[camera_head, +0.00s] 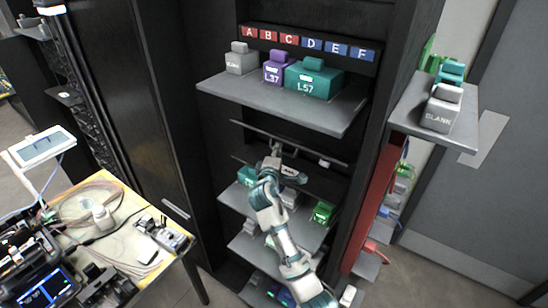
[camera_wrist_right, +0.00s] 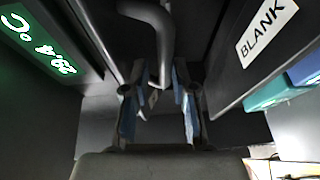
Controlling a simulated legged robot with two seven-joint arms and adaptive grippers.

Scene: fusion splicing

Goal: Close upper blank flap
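My right arm reaches into the dark cabinet in the head view. Its right gripper (camera_head: 275,153) is under the upper grey shelf, close to a thin horizontal bar (camera_head: 285,141). In the right wrist view, the gripper (camera_wrist_right: 160,88) has its two fingers apart. A dark curved handle (camera_wrist_right: 155,20) comes down between them; I cannot tell whether they touch it. A dark panel (camera_wrist_right: 235,70) with a white BLANK label (camera_wrist_right: 268,30) stands at the right of that view. I cannot make out this flap clearly in the head view. My left gripper is not in view.
The upper shelf (camera_head: 340,115) holds grey, purple and teal blocks under lettered tags A to F. Lower shelves (camera_head: 250,210) hold more blocks. A side shelf (camera_head: 470,130) is at the right. A cluttered workbench (camera_head: 125,215) is at the left.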

